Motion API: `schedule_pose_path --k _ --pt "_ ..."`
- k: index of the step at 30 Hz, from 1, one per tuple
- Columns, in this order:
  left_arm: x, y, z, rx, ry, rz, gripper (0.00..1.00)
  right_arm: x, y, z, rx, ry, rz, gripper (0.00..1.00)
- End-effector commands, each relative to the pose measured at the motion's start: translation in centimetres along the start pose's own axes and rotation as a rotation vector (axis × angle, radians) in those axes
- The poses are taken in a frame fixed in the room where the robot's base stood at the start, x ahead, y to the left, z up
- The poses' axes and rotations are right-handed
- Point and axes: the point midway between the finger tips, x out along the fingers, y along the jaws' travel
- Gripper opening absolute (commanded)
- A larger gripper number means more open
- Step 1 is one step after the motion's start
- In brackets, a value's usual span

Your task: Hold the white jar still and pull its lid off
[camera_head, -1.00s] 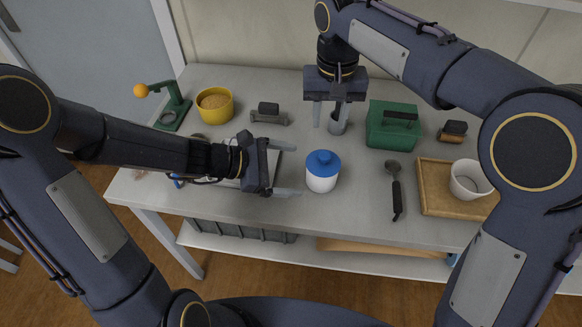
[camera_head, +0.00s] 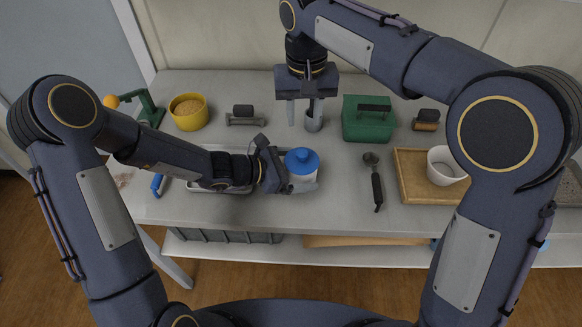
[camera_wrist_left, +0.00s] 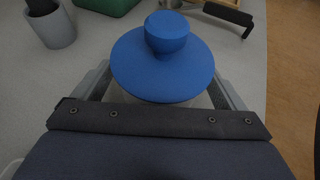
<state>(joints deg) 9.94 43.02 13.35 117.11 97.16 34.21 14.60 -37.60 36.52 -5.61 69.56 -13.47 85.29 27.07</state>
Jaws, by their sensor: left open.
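The white jar (camera_head: 304,174) stands upright on the table in the head view. Its blue lid (camera_head: 301,160) with a round knob is seated on top, and the lid (camera_wrist_left: 163,63) fills the middle of the left wrist view, hiding most of the jar. My left gripper (camera_head: 296,170) is open around the jar, low down, one finger on each side. I cannot tell whether the fingers touch it. My right gripper (camera_head: 302,112) points down behind the jar, with its two fingers apart and nothing seen between them, close to a small grey cup.
The grey cup (camera_head: 314,121) and a green box (camera_head: 368,121) stand behind the jar. A black-handled scoop (camera_head: 376,185) lies to its right, then a wooden tray (camera_head: 410,190) with a white cup (camera_head: 445,166). A yellow bowl (camera_head: 188,113) is at back left.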

Motion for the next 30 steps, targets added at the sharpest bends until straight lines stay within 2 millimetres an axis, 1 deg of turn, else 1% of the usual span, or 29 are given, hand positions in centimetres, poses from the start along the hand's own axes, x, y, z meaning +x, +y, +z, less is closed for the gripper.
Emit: schedule_pose_path --k 5,6,19,30 --pt "0.02 0.00 0.02 0.001 0.000 0.000 0.92 0.00 0.00 0.00 0.000 0.000 0.000 0.36" --pt "0.01 0.00 0.02 0.001 0.000 0.000 0.91 0.00 0.00 0.00 0.000 0.000 0.000 0.36" --pt "-0.02 0.00 0.03 0.001 -0.001 0.000 0.35 0.00 0.00 0.00 0.000 0.000 0.000 0.36" --pt "-0.02 0.00 0.04 0.001 -0.001 0.000 0.34 0.00 0.00 0.00 0.000 0.000 0.000 0.36"
